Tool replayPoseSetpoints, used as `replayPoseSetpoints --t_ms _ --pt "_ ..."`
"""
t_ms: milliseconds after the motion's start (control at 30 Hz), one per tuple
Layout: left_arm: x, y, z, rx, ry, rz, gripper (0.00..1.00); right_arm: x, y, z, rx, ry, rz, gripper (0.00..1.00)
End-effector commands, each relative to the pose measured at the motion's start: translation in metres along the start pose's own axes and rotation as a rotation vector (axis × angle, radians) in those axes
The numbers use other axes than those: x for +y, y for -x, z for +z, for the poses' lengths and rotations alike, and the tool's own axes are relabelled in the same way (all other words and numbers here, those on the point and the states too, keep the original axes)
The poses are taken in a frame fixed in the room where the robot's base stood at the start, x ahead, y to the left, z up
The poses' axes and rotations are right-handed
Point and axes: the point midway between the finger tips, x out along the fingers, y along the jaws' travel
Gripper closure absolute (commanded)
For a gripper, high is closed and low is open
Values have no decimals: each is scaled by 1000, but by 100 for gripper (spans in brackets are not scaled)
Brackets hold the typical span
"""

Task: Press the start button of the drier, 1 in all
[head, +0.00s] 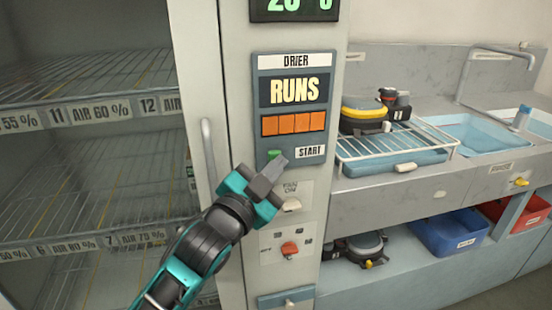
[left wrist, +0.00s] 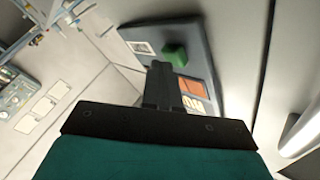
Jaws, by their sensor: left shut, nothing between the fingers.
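The drier's panel (head: 262,97) is on the grey column in the head view, labelled DRIER, with a display (head: 295,90) that reads RUNS. A row of orange lit squares (head: 293,124) is below it. The green start button (head: 273,155) is beside the START label (head: 310,151), partly hidden by my left gripper (head: 274,166). The left gripper is shut and empty, its tips at the button's lower edge. In the left wrist view the green button (left wrist: 174,54) shows just beyond the shut fingers (left wrist: 160,75). I cannot tell whether they touch it. My right gripper is not in view.
Below the panel are a FAN ON knob (head: 291,204) and a red switch (head: 289,249). An open cabinet with wire shelves (head: 100,170) is at left, its door handle (head: 209,150) close to my arm. A sink counter (head: 460,185) with a draining rack (head: 395,148) is at right.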

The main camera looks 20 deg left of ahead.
Motion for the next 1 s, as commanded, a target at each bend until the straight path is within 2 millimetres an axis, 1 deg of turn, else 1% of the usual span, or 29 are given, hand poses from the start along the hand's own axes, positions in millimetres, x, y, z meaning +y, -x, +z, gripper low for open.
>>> replayPoseSetpoints --t_ms 267,633,1000 --pt "7 10 -7 -1 1 1 100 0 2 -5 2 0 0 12" --pt "9 13 -9 0 2 1 100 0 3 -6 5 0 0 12" --pt "28 38 -27 0 4 3 100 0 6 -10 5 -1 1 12"
